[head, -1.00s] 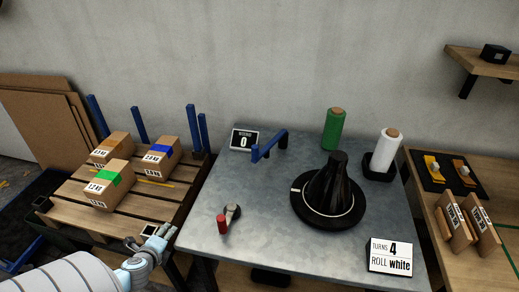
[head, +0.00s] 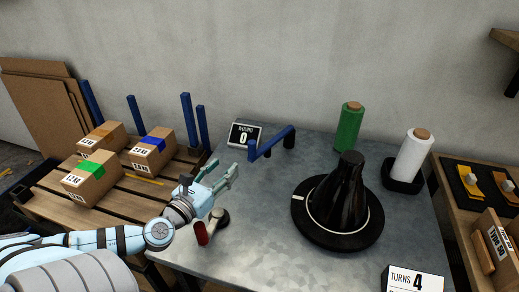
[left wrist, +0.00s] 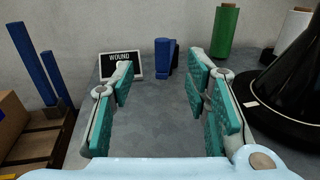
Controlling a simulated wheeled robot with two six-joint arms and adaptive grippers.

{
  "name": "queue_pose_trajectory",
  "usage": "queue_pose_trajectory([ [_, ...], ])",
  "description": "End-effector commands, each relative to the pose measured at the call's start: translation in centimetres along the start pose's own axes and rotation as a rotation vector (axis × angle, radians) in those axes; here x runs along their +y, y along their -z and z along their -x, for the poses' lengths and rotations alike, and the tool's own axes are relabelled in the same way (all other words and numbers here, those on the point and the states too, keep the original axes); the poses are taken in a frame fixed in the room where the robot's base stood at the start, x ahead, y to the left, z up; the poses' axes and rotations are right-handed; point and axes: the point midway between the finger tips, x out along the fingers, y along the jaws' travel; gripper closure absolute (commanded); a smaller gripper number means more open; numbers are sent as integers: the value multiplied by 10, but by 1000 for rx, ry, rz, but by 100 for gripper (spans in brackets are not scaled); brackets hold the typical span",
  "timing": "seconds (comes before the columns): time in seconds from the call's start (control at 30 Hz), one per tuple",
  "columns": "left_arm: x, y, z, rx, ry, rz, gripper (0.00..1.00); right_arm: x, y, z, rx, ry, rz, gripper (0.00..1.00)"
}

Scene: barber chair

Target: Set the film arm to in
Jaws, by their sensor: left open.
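The blue film arm (head: 272,143) stands at the back left of the grey metal table (head: 270,240), its bar slanting from near left to far right. It also shows nearly end-on in the left wrist view (left wrist: 163,58), between my fingers and beyond them. My left gripper (head: 222,172) is open and empty above the table's left side, apart from the film arm and in front of it. Its two teal-padded fingers frame the left wrist view (left wrist: 160,78). My right gripper is in neither view.
A black-wrapped load (head: 340,195) stands on the round turntable (head: 365,233). A red-handled crank (head: 202,233) sits below my left gripper. The WOUND display (head: 244,135) reads 0 beside the film arm. Green (head: 349,127) and white (head: 412,157) rolls stand behind right. Boxes (head: 90,178) lie on the left pallet.

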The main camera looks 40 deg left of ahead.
Motion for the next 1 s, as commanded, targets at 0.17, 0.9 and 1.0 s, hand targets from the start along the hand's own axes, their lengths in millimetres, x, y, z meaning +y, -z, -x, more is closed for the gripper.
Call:
queue_pose_trajectory([
  [0.17,-3,8,-8,-2,5,0,57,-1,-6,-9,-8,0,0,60],
  [0.9,-8,3,-148,-2,11,7,57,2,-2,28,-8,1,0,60],
  [1.0,-8,5,-150,-1,12,5,57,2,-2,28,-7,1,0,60],
])
